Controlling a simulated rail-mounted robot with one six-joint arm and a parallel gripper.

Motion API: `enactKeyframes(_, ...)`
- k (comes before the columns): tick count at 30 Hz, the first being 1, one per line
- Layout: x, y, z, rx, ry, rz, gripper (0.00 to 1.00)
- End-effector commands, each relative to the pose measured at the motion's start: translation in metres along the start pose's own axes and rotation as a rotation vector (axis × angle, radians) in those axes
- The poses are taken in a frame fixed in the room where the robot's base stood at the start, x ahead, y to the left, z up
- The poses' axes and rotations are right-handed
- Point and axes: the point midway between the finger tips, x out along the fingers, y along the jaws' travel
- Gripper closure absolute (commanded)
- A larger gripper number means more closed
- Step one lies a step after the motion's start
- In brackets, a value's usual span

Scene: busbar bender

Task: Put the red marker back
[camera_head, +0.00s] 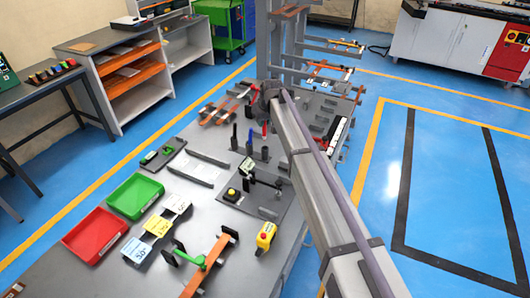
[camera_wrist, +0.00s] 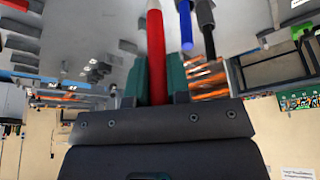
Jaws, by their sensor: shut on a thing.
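The red marker (camera_wrist: 155,48) stands between the two green fingers of my gripper (camera_wrist: 155,80) in the wrist view. The fingers are shut on it, and its tip points to the top of that view. A blue marker (camera_wrist: 186,25) and a black marker (camera_wrist: 205,20) show to its right, apart from the fingers. In the head view the black marker (camera_head: 234,137) and the blue marker (camera_head: 250,137) stand upright on the grey bench. A short dark holder (camera_head: 265,153) is to their right. My arm hides most of the gripper there.
The grey bench (camera_head: 200,235) carries a green tray (camera_head: 135,196), a red tray (camera_head: 95,235), labelled cards (camera_head: 158,226) and a yellow-and-red button box (camera_head: 265,235). Tools and a rack (camera_head: 290,45) stand behind the markers. Blue floor is open to the right.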

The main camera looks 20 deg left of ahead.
Motion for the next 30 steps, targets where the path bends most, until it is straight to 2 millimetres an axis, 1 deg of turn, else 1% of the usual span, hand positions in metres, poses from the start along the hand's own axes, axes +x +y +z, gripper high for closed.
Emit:
enactKeyframes(1, 0.022, 0.000, 0.009, 0.001, 0.000, 0.000, 1.00)
enactKeyframes(4, 0.047, 0.000, 0.018, 0.001, 0.000, 0.000, 1.00)
enactKeyframes(6, 0.054, 0.000, 0.021, 0.001, 0.000, 0.001, 1.00)
enactKeyframes(9, 0.052, 0.000, 0.020, 0.002, 0.000, 0.001, 1.00)
enactKeyframes(11, 0.056, 0.000, 0.022, 0.002, 0.000, 0.001, 1.00)
enactKeyframes(15, 0.084, 0.000, 0.033, 0.002, 0.000, 0.001, 1.00)
enactKeyframes(16, 0.088, 0.000, 0.034, 0.002, 0.000, 0.001, 1.00)
enactKeyframes(17, 0.089, 0.000, 0.035, 0.002, 0.000, 0.001, 1.00)
enactKeyframes(23, 0.084, 0.000, 0.033, 0.002, 0.000, 0.001, 1.00)
enactKeyframes(28, 0.089, 0.000, 0.035, 0.003, 0.000, 0.001, 1.00)
enactKeyframes(29, 0.088, 0.000, 0.034, 0.003, 0.000, 0.001, 0.80)
enactKeyframes(30, 0.087, 0.000, 0.034, 0.003, 0.000, 0.001, 0.76)
